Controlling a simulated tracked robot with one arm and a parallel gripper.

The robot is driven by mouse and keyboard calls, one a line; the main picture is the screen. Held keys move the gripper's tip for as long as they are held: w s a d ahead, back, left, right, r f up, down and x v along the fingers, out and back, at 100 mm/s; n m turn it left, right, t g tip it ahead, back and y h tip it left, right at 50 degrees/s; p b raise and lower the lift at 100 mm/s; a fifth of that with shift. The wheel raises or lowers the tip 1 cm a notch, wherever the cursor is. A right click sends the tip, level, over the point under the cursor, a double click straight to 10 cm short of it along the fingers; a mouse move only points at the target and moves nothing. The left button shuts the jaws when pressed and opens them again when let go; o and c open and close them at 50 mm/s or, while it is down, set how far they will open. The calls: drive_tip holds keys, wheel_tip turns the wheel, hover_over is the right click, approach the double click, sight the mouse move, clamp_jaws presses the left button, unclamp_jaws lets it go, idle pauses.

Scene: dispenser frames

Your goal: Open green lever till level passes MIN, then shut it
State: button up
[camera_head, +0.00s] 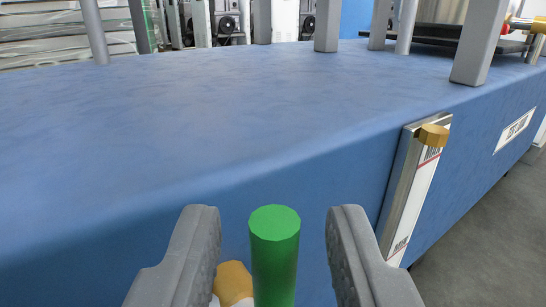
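The green lever (274,255) stands upright at the bottom middle, a plain green cylinder. My gripper (272,245) is open, with one grey finger on each side of the lever and a visible gap on both sides. A level gauge (407,190) is fixed to the front of the blue tank to the right. It has a metal frame, a white scale with red and dark marks, and a brass-coloured knob (433,135) near its top. Its lower end is partly hidden by my right finger. The level and the small lettering cannot be read clearly.
The blue tank (200,120) fills the middle, with grey posts (480,40) rising from its top. A brass-coloured fitting (234,281) with white below it sits behind the lever. A white label (515,129) is at the right. Grey floor (480,230) is open at the lower right.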

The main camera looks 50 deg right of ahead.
drive_tip(key=shift+x, duration=0.95)
clamp_jaws()
